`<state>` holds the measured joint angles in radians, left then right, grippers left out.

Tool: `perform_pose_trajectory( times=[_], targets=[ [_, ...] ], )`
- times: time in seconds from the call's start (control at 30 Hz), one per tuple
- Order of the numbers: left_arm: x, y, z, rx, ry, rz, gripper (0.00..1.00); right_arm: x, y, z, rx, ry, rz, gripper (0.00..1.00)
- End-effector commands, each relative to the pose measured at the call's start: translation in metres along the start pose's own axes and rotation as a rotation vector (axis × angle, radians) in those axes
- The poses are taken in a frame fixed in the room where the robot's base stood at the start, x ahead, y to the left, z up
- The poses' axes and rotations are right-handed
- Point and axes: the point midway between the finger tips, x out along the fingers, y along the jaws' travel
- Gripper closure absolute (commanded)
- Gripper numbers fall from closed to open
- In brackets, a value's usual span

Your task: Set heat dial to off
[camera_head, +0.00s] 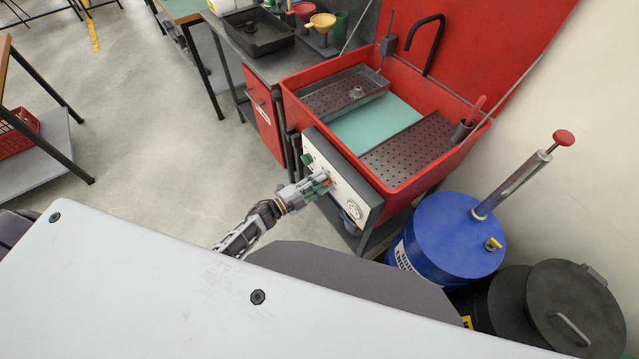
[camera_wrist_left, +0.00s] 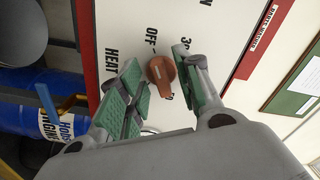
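The heat dial (camera_wrist_left: 160,71) is an orange-brown knob on a white panel in the left wrist view. Its narrow end points toward the bottom of that view, away from the OFF mark (camera_wrist_left: 150,36). A HEAT label (camera_wrist_left: 111,68) is to its left. My left gripper (camera_wrist_left: 158,60) is open, with one green-padded finger on each side of the dial and gaps showing. In the head view, my left gripper (camera_head: 322,184) is at the front panel (camera_head: 345,187) of the red wash sink and partly covers the dial. My right gripper is not in view.
The red sink (camera_head: 440,178) stands above the panel. A green knob (camera_head: 307,159) and a round gauge (camera_head: 353,209) are on the same panel. A blue drum (camera_head: 445,240) with a pump and a black lidded bin (camera_head: 575,305) stand to the right.

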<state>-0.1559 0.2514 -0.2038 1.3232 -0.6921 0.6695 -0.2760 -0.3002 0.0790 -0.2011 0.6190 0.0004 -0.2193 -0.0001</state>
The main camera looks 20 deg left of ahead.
Motion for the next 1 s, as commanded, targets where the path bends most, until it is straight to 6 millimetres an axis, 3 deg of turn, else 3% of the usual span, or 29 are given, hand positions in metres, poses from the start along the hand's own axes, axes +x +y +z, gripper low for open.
perform_pose_trajectory(
  times=[0.27, 1.0],
  targets=[
    [-0.021, 0.001, 0.0, 0.0, -0.001, 0.001, 0.66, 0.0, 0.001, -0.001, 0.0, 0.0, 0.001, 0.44],
    [-0.104, 0.001, 0.0, 0.0, -0.001, 0.002, 0.66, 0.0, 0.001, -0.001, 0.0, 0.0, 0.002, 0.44]
  ],
)
